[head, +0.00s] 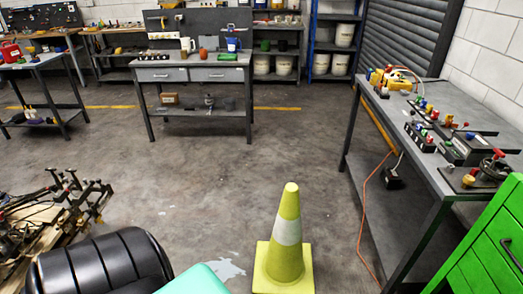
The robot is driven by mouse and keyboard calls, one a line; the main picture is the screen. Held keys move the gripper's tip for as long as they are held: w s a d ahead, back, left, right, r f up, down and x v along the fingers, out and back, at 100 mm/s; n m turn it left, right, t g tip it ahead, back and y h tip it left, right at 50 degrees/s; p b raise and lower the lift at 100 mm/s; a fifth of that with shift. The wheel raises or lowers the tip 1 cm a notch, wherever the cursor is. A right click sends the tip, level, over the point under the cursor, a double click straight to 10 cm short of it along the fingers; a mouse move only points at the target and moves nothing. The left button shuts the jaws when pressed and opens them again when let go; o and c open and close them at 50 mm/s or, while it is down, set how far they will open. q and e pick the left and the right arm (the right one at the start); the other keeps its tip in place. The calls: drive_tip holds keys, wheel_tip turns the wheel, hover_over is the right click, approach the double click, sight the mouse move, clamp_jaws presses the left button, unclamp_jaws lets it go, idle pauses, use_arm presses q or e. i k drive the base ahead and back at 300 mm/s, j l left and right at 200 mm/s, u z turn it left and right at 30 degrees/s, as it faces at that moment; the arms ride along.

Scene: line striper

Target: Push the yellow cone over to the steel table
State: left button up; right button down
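The yellow cone (288,240) stands upright on the concrete floor at the bottom centre, with a white band round its middle and a square yellow base. A long grey metal-topped table (443,184) stands to its right, with a strip of floor between them. Another grey metal table with two drawers (195,75) stands at the back centre, well away from the cone. I cannot tell for certain which of these is the steel table. Neither of my grippers shows in the head view.
A green drawer cabinet (489,250) stands at the lower right. An orange cable (362,215) runs over the floor by the right table's leg. A pallet with metal parts (50,223) lies at left. The middle floor is clear. A black ribbed, unidentified object (100,265) is at lower left.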

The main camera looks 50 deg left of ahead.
sight(283, 264)
drive_tip(key=u, duration=1.25)
